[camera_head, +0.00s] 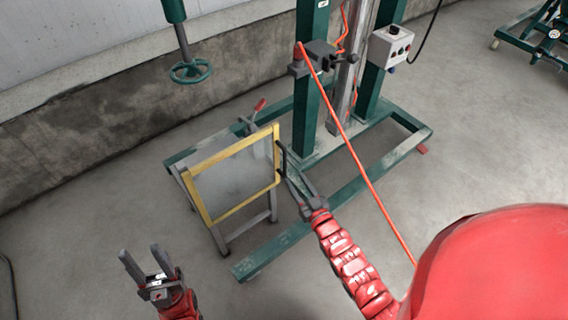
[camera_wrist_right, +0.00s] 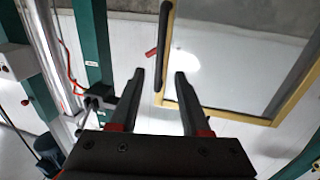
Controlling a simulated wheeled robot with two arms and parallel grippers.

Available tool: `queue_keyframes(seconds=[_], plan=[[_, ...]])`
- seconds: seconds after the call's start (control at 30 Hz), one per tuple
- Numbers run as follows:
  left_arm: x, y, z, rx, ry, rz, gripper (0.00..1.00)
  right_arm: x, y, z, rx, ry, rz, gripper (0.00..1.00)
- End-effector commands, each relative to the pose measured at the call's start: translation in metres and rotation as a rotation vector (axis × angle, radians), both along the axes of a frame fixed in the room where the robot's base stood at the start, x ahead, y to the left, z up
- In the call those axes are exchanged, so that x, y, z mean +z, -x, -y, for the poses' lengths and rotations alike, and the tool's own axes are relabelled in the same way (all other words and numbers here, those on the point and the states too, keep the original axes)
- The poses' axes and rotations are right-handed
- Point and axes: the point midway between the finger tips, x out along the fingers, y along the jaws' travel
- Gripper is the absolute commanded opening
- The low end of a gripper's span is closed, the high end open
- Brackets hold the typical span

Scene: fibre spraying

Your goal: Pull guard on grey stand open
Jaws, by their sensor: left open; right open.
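The guard (camera_head: 235,178) is a clear panel in a yellow frame. It stands upright on the grey stand (camera_head: 247,229), left of the green post. A dark handle (camera_head: 281,160) is on its right edge; in the right wrist view the handle (camera_wrist_right: 164,40) is a black bar along the yellow frame. My right gripper (camera_head: 293,176) is open and close to the handle. In the right wrist view its fingertips (camera_wrist_right: 160,74) are on either side of the handle's line; whether the handle lies between them is unclear. My left gripper (camera_head: 139,250) is open and empty at the lower left.
A green frame base (camera_head: 345,197) with posts is behind and right of the guard. An orange hose (camera_head: 358,160) runs down past my right arm. A control box (camera_head: 391,46) is on the post. A green handwheel (camera_head: 190,71) hangs by the wall.

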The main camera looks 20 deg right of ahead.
Motion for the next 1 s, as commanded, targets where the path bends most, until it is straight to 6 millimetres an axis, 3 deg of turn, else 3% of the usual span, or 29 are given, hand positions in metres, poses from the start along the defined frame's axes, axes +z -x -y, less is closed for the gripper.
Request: queue_keyframes(seconds=[0.2,0.4,0.8,0.83,1.0], plan=[[-0.011,0.000,0.000,0.000,0.000,0.000,0.50,-0.001,-0.051,-0.008,0.002,0.000,0.004,0.47],[-0.015,0.000,0.000,0.000,0.000,0.000,0.50,0.000,-0.079,-0.013,0.002,0.001,0.004,0.47],[-0.016,0.000,0.000,0.000,0.000,0.000,0.50,0.000,-0.088,-0.014,0.001,0.001,0.002,0.47],[-0.016,0.000,0.000,0.000,0.000,0.000,0.50,0.000,-0.088,-0.014,0.001,0.001,0.002,0.45],[-0.016,0.000,0.000,0.000,0.000,0.000,0.50,0.000,-0.088,-0.014,0.000,0.001,0.002,0.14]])
